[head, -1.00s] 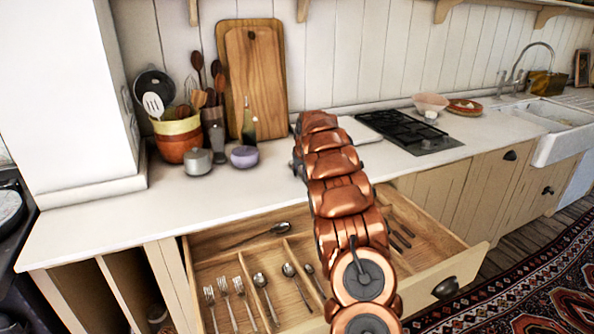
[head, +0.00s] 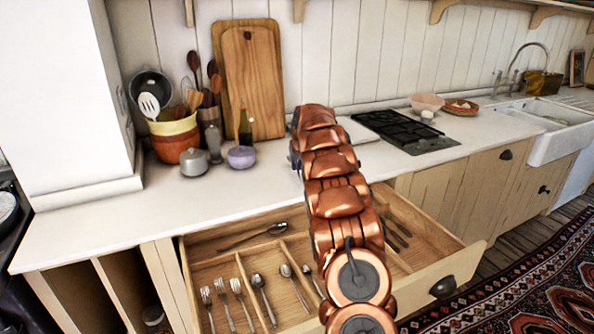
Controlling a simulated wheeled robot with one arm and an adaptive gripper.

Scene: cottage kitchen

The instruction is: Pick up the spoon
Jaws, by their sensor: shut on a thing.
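Several spoons lie in the open wooden cutlery drawer (head: 202,244). A large spoon (head: 254,236) lies slantwise in the drawer's back left compartment. Another spoon (head: 263,297) lies beside the forks, with a further spoon (head: 294,285) to its right. A smaller spoon (head: 312,280) lies close to my arm, partly hidden by it. I cannot tell which spoon the task means. My copper-coloured arm reaches across the drawer towards the counter. My gripper is not in view, so what it holds does not show.
Several forks (head: 221,291) lie at the drawer's front left. Dark-handled cutlery (head: 397,233) lies on the right. The counter (head: 120,224) bears a utensil pot (head: 174,140), grey pot (head: 194,162), purple pot (head: 241,157) and black hob (head: 405,130). Bare counter lies at the front left.

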